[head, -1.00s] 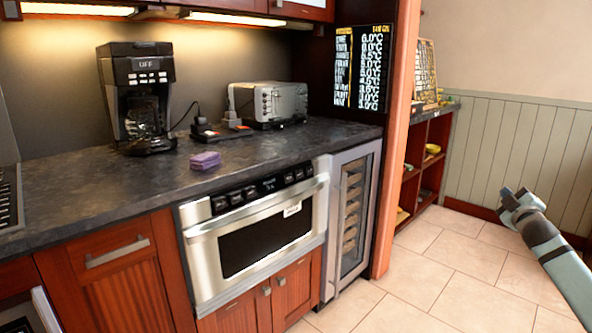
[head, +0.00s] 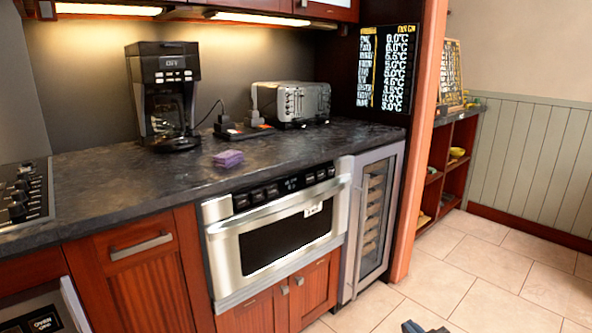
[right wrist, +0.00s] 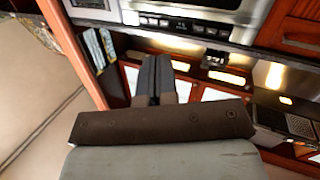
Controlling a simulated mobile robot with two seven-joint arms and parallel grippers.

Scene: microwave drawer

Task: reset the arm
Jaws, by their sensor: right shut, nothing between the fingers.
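My right gripper (head: 412,326) shows only as a small dark piece at the bottom edge of the head view, low in front of the tiled floor. In the right wrist view its two dark fingers (right wrist: 156,78) are together, with nothing between them. My left gripper is in neither view. The microwave drawer (head: 277,235), steel with a dark window, is shut under the counter, left of and beyond my right gripper in the head view.
A dark counter (head: 110,195) holds a coffee maker (head: 170,95), a toaster (head: 290,103) and a purple sponge-like block (head: 228,158). A glass-fronted cooler (head: 371,220) stands right of the drawer. Open tiled floor (head: 490,270) lies at the right.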

